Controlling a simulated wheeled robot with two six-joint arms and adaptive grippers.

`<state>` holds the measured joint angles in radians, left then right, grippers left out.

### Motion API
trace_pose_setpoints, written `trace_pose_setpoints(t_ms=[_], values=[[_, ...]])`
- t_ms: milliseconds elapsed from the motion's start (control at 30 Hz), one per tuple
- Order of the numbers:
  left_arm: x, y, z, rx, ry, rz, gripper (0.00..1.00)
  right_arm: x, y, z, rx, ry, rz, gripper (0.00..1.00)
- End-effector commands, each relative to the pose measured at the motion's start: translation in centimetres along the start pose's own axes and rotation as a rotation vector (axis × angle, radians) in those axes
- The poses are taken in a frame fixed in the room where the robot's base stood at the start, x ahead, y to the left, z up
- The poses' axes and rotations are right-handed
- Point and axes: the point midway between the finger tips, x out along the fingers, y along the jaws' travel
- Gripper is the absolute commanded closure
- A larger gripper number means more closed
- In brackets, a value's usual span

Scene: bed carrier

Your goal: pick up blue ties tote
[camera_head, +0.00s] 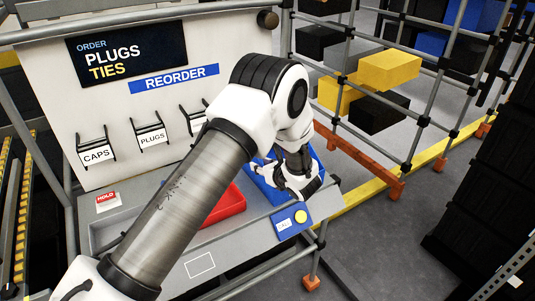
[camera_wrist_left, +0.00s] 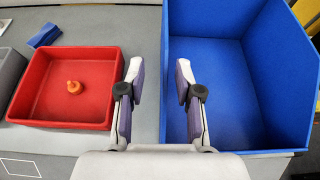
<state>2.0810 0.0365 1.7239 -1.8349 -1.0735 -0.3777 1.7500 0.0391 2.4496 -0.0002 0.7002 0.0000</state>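A blue tote (camera_wrist_left: 225,80) with high walls fills the right of the left wrist view, and its visible floor is bare. In the head view the tote (camera_head: 262,184) sits at the right end of the grey bench, mostly hidden by my left arm and gripper. No ties label can be read on it. My left gripper (camera_head: 303,188) is over the tote. In the left wrist view the gripper (camera_wrist_left: 157,75) is open and empty, its fingers appearing on either side of the tote's left wall; contact cannot be told. My right gripper is not in view.
A red tray (camera_wrist_left: 68,120) with an orange piece (camera_wrist_left: 74,87) stands left of the tote. A small blue block (camera_wrist_left: 44,35) lies behind it.

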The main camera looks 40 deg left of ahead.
Motion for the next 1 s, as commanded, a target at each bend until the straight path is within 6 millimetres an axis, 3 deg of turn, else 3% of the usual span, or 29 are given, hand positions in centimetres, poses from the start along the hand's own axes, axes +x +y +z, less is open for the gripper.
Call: trace_pose_setpoints(t_ms=[400, 667, 767, 1000], values=[[6.4, -0.7, 0.4, 0.0, 0.002, 0.003, 0.66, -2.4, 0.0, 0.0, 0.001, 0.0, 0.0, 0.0], [7.1, -0.7, 0.3, 0.001, 0.0, 0.001, 0.66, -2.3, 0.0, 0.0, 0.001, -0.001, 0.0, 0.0], [7.1, -0.7, 0.3, 0.001, 0.001, 0.001, 0.97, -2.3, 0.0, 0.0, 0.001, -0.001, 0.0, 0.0], [7.1, -0.8, 0.3, -0.001, 0.0, 0.001, 1.0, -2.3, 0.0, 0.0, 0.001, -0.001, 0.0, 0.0]])
